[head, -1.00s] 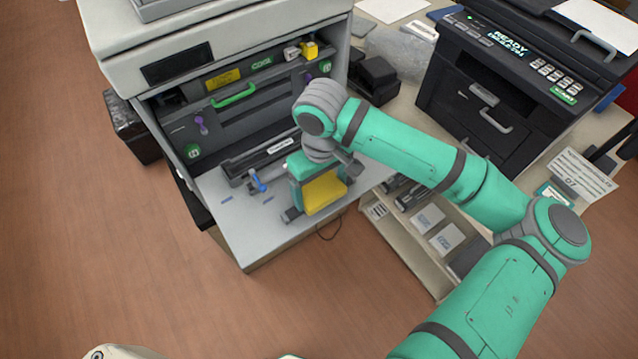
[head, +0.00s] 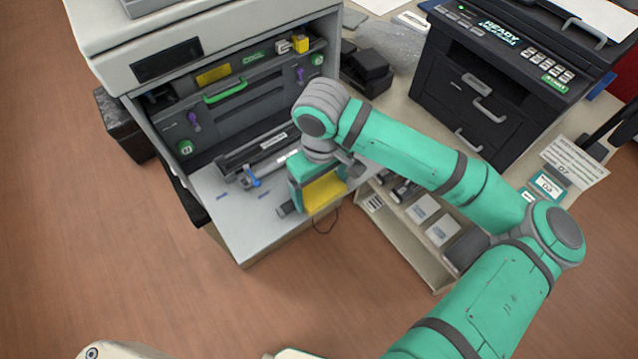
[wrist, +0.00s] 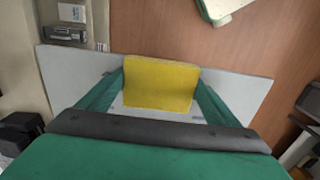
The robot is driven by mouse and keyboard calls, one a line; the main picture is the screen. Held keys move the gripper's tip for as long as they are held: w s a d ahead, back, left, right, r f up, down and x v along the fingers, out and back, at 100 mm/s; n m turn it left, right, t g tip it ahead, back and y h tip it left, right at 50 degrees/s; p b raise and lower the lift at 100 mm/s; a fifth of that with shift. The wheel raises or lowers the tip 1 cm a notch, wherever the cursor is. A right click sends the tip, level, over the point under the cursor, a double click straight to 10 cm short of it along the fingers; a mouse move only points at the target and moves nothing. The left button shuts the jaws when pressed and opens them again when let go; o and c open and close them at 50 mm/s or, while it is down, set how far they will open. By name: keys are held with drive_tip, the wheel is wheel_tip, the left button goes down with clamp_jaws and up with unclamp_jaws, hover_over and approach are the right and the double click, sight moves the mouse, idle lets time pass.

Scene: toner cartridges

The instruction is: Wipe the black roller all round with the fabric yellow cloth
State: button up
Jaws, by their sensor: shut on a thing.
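My gripper (head: 318,187) points down over the pulled-out grey shelf of the large printer, its green fingers shut on the yellow cloth (head: 325,190). In the wrist view the cloth (wrist: 160,83) spans flat between the two fingers (wrist: 160,92). A short dark rounded end (head: 285,209) shows at the lower left of my gripper, close to the shelf. It may be an end of the black roller, but I cannot tell. The gripper and cloth hide what lies behind them. Contact between cloth and roller cannot be seen.
A long black unit with a white label (head: 258,148) and a rod with a blue lever (head: 251,178) lie behind my gripper on the grey shelf (head: 235,225). The open printer bay (head: 235,110) is behind. A low rack (head: 410,235) stands at right.

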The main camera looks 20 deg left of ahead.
drive_tip(key=shift+s+d, duration=0.1)
drive_tip(key=shift+d, duration=0.05)
drive_tip(key=shift+s+d, duration=0.3)
drive_tip(key=shift+d, duration=0.05)
drive_tip(key=shift+f, duration=0.1)
drive_tip(key=shift+r, duration=3.55)
